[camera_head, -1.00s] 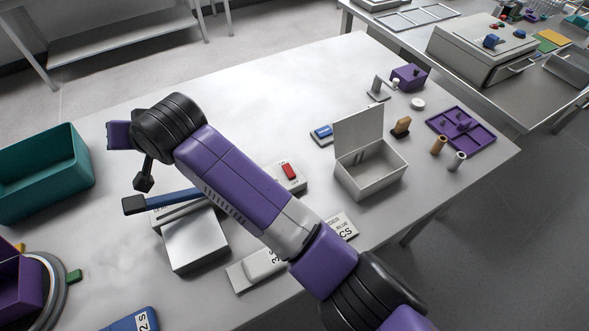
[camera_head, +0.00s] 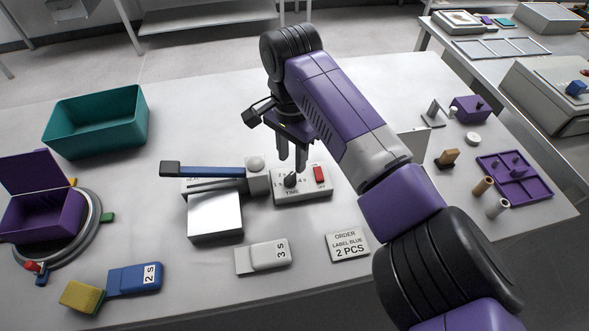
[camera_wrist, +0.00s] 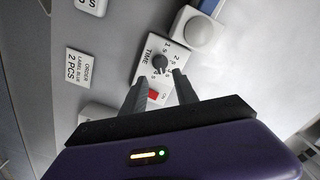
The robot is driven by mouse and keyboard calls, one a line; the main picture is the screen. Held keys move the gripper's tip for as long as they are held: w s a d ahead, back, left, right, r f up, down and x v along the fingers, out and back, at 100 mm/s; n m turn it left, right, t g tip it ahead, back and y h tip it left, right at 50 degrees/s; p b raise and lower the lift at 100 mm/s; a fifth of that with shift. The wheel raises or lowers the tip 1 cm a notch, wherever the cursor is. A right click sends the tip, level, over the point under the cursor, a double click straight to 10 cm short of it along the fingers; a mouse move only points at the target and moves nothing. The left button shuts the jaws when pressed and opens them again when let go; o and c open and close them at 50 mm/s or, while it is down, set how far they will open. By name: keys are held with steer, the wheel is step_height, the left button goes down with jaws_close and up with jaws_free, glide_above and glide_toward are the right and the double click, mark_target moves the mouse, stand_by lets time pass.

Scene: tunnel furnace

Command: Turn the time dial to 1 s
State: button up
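The time dial (camera_head: 290,181) is a dark knob on a white control box (camera_head: 287,197) marked TIME, near the middle of the table. It also shows in the wrist view (camera_wrist: 159,62), with 1 s, 2 s and other marks around it. Which mark its pointer faces I cannot tell for sure. My gripper (camera_head: 292,162) hangs fingers down just above the box. In the wrist view my gripper (camera_wrist: 160,79) is open, its two fingers apart and empty, with the dial seen just beyond the fingertips. Contact with the dial does not show.
A red switch (camera_head: 320,174) sits right of the dial. Left of the box are a round white button (camera_head: 256,164), a blue lever (camera_head: 210,171) and a metal plate (camera_head: 215,218). A 3 s block (camera_head: 264,257) and order card (camera_head: 347,245) lie in front.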

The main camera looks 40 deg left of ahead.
mark_target(292, 175)
steer(key=shift+f, duration=2.8)
steer(key=shift+c, duration=0.3)
jaws_close()
